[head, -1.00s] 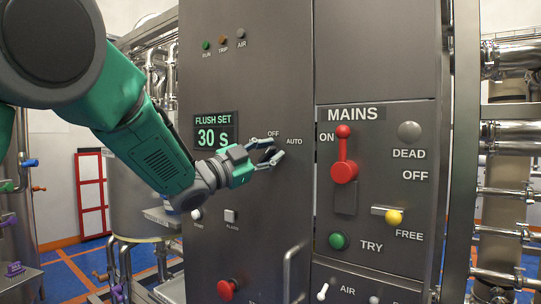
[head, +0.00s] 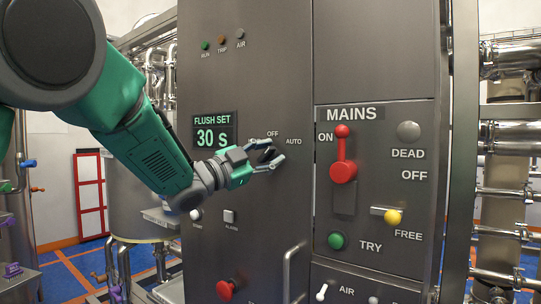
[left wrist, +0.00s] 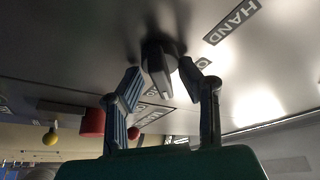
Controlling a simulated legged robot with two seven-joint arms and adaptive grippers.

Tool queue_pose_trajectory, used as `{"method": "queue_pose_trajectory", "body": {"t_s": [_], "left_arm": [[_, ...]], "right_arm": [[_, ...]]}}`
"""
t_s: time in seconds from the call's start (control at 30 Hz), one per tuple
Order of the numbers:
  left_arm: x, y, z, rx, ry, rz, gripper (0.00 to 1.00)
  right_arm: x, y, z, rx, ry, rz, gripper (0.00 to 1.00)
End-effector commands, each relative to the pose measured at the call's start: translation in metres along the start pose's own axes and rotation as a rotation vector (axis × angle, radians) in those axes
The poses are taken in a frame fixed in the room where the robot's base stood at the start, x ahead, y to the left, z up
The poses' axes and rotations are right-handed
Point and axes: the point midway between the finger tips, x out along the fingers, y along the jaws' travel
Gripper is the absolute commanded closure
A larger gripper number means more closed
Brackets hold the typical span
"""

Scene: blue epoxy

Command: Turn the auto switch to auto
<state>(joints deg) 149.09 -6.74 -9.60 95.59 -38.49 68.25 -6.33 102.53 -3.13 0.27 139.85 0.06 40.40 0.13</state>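The auto switch is a dark rotary knob (left wrist: 158,72) with a raised grip bar, on the grey cabinet face. OFF (head: 273,133) is printed above it and AUTO (head: 293,141) to its right; the HAND label (left wrist: 233,20) shows in the left wrist view. My left gripper (head: 274,155) is at the knob, with its two fingers spread on either side of it. In the left wrist view, a small gap seems to show between fingertips and knob. In the head view the fingers largely hide the knob, so its pointing is unclear there. My right gripper is not in view.
The MAINS panel with a red lever (head: 343,160) and a yellow knob (head: 393,217) is to the right. A flush display (head: 215,131) is left of the switch. A vertical handle (head: 289,275) and a red button (head: 226,290) are below.

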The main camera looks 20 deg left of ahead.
Motion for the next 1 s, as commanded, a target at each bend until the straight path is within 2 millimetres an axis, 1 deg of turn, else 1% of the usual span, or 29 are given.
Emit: {"method": "queue_pose_trajectory", "body": {"t_s": [0.27,0.37,0.47,0.7,0.8,0.9,1.0], "left_arm": [[-0.001,-0.001,-0.001,0.001,0.002,-0.002,0.69],[-0.007,-0.002,-0.001,0.001,0.002,-0.003,0.69],[-0.022,-0.002,-0.001,0.001,0.000,-0.003,0.69],[-0.073,-0.002,0.001,-0.002,-0.001,-0.004,0.69],[-0.092,0.000,0.001,-0.001,0.000,-0.002,0.69],[-0.106,-0.001,0.002,-0.002,-0.001,-0.002,0.69],[-0.115,0.000,0.002,-0.001,0.000,-0.001,0.69]], "right_arm": [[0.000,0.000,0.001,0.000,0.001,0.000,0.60],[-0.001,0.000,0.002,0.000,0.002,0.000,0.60],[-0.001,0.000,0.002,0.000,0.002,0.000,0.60],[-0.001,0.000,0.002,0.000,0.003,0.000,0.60],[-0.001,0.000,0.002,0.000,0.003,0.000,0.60],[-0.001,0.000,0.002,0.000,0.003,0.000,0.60],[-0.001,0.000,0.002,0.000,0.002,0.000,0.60]]}}
